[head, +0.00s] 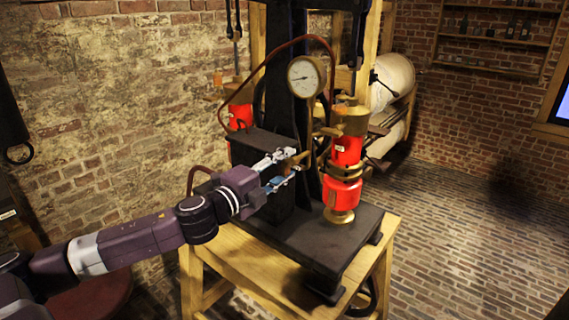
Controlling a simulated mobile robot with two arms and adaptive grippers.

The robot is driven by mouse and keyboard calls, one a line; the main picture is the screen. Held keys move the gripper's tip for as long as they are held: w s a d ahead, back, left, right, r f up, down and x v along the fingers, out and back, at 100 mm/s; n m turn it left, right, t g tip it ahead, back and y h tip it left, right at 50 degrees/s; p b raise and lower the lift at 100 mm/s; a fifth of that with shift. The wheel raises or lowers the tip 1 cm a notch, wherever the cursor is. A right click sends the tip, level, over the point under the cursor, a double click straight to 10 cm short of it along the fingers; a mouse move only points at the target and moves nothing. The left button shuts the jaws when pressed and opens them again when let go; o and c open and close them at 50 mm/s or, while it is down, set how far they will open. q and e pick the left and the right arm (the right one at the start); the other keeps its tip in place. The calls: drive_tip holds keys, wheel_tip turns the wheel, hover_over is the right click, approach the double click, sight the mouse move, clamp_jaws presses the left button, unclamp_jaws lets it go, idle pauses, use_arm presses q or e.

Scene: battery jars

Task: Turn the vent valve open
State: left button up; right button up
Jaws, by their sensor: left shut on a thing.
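My left gripper (286,169) reaches in from the left, beside the dark metal stand. Its fingers are shut on a small brown and brass handle (298,160), which looks like the vent valve's handle. The fingers hide part of it, so how far it is turned cannot be told. Just right of it stands a red jar (342,192) with brass fittings and a brass foot, upright on the dark base. My right gripper is not in view.
A round gauge (306,77) sits above the handle, with a curved hose (262,66) arching over the stand. A second red jar (240,113) stands behind at left. The dark base (318,245) rests on a wooden table (232,262). Brick floor lies open at right.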

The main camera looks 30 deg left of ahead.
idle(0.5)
use_arm(q)
drive_tip(key=o, duration=0.9)
drive_tip(key=s+a, duration=0.1)
drive_tip(key=s, duration=1.1)
idle(0.4)
